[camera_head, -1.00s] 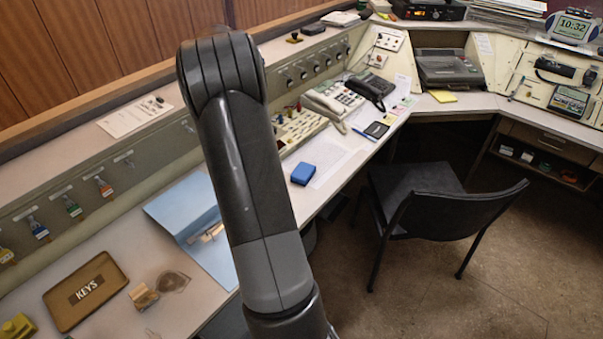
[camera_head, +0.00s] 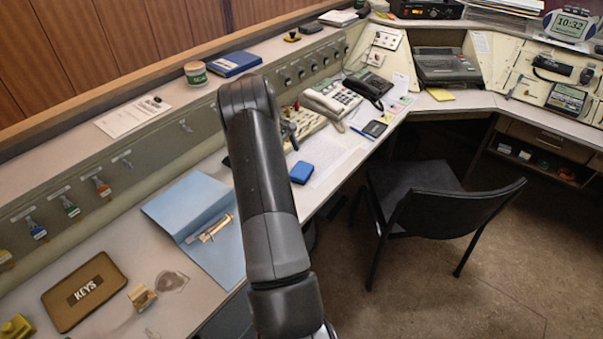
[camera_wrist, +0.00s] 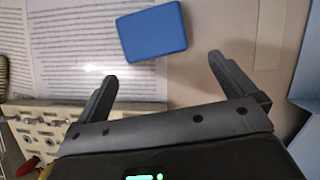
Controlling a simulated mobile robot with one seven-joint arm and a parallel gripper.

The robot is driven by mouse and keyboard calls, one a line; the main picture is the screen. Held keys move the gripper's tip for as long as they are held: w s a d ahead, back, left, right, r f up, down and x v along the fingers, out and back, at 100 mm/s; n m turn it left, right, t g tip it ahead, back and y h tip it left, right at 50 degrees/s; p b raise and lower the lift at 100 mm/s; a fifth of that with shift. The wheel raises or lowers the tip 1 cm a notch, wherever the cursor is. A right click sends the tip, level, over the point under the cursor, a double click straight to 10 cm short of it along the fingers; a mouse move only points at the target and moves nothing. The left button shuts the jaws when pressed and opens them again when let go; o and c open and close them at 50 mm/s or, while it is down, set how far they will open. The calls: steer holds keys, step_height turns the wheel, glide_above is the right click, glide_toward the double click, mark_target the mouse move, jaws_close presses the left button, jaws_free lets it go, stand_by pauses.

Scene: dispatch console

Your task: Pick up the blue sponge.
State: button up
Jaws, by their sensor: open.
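The blue sponge (camera_head: 302,172) lies on the desk at the edge of a sheet of paper, just right of my arm in the head view. In the wrist view the sponge (camera_wrist: 152,32) is at the top, beyond the fingertips and a little left of the middle between them. My gripper (camera_wrist: 162,72) is open and empty, with its two fingers spread wide. No finger touches the sponge in the wrist view. In the head view my arm hides the gripper's fingers, and a small dark part shows at the arm's right side.
A cream switch panel (camera_head: 306,127) and telephones (camera_head: 331,101) stand behind the sponge. A black chair (camera_head: 425,205) stands before the desk. A notepad (camera_head: 374,130) lies right of the sponge.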

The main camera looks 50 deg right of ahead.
mark_target(301, 173)
steer(key=x, duration=0.5)
steer(key=shift+d+f, duration=0.1)
steer(key=shift+d, duration=0.2)
steer(key=c, duration=0.9)
